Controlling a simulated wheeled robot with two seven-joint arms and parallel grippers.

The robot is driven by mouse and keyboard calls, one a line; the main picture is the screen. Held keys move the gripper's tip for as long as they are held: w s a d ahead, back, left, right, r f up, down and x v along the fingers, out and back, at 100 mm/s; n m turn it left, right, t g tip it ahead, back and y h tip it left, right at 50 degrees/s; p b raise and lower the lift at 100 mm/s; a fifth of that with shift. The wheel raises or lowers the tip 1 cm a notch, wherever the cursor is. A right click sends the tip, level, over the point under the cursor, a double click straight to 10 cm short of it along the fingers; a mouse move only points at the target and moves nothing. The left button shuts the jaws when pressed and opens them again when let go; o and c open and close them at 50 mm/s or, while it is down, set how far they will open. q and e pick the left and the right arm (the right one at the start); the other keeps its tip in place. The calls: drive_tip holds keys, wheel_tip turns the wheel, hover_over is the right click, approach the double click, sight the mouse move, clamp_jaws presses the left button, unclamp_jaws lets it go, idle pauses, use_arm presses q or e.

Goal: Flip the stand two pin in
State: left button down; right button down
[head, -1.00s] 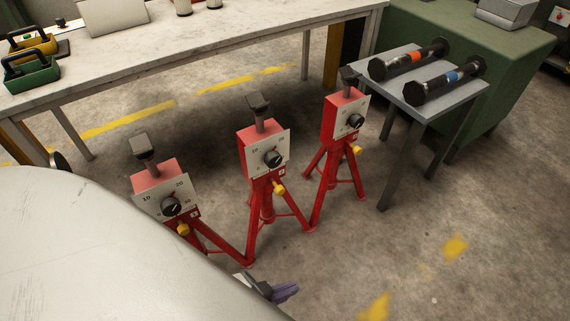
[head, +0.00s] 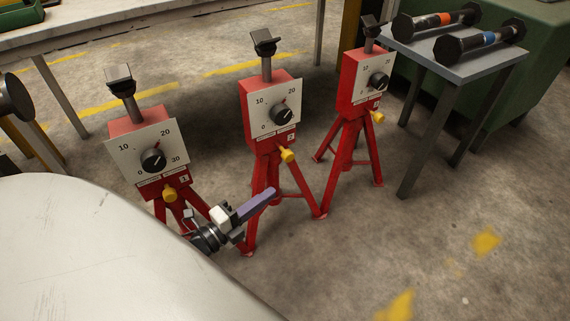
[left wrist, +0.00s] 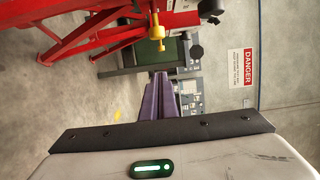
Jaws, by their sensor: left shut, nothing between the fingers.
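Stand two (head: 270,112) is the middle of three red tripod stands, with a white dial plate and a dark head on top. Its yellow pin (head: 287,156) sticks out toward me below the plate. My left gripper (head: 270,193) is shut and empty, its purple fingers in front of stand two's legs, below and left of the pin, apart from it in the picture. In the left wrist view the shut fingers (left wrist: 161,92) point ahead; a yellow pin (left wrist: 157,32) on a red stand shows above them. I cannot tell which stand that is. My right gripper is out of view.
Stand one (head: 148,148) is at left and stand three (head: 366,80) at right, each with a yellow pin. A grey table (head: 478,66) holds two dark flanged spools at the back right. A workbench (head: 190,8) runs behind. The floor at front right is clear.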

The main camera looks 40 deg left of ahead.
sight(283, 150)
use_arm(q)
drive_tip(key=shift+r, duration=0.1)
drive_tip(key=shift+w, duration=0.1)
